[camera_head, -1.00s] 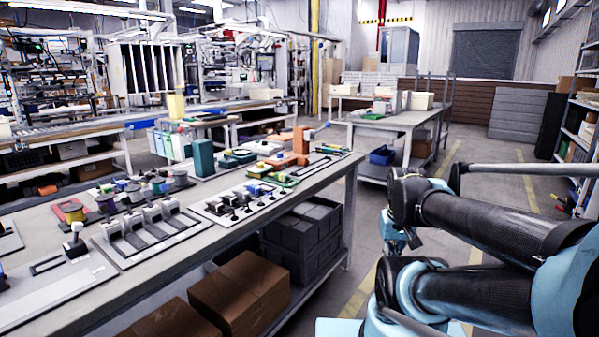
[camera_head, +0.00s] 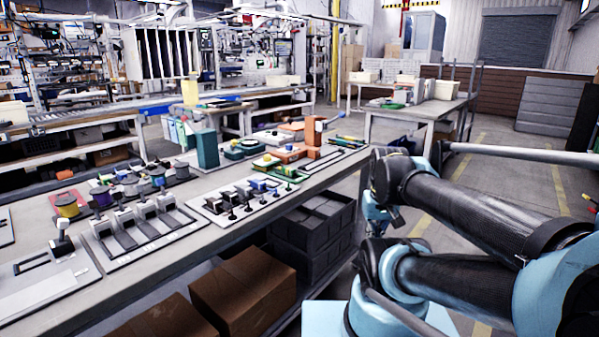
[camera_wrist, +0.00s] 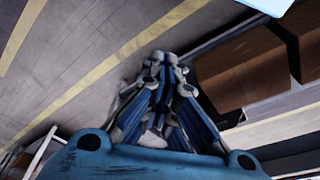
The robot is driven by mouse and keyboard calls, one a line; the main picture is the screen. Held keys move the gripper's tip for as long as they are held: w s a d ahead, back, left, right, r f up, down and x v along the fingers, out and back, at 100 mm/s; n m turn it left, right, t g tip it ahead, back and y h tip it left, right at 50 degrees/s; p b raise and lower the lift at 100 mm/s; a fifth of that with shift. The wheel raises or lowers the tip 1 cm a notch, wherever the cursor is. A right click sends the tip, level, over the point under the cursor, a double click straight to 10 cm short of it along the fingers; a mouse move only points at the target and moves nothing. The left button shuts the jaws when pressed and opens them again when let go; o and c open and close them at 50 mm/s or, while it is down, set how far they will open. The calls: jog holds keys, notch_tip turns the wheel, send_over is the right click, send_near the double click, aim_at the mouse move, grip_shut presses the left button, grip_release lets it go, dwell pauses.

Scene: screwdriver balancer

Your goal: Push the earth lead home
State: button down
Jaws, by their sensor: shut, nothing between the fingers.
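I cannot single out the earth lead or its socket among the small parts on the bench. A pale board (camera_head: 228,220) near the bench's front edge carries a row of small black-knobbed pieces. A green piece with a yellow knob (camera_head: 286,172) lies just behind it. My gripper (camera_wrist: 163,62) shows in the wrist view, its fingers together and empty, above the floor beside the cardboard boxes. In the head view my arm is right of the bench, and the fingers cannot be made out.
The long workbench (camera_head: 130,285) fills the left. A dark board with several sloped slots (camera_head: 140,228), a tall green block (camera_head: 207,149) and an orange fixture (camera_head: 313,140) stand on it. Cardboard boxes (camera_head: 243,291) and grey crates (camera_head: 312,222) sit below.

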jog(key=w+a+r+n+g, duration=0.1)
jog(key=w+a+r+n, duration=0.4)
jog(key=w+r, duration=0.75)
notch_tip(320, 180, up, 4)
jog(key=n+g, duration=0.1)
jog(key=n, duration=0.4)
send_over(301, 178)
jog(key=s+d, duration=0.3)
jog(key=f, duration=0.9)
jog(key=shift+w+f, duration=0.2)
jog(key=shift+f, duration=0.05)
jog(key=shift+w+a+r, duration=0.1)
jog(key=shift+w+a, duration=0.65)
jog(key=shift+a, duration=0.25)
jog(key=shift+w+a, duration=0.4)
jog(key=shift+a, duration=0.15)
jog(key=shift+w+a, duration=1.05)
jog(key=shift+a, duration=0.25)
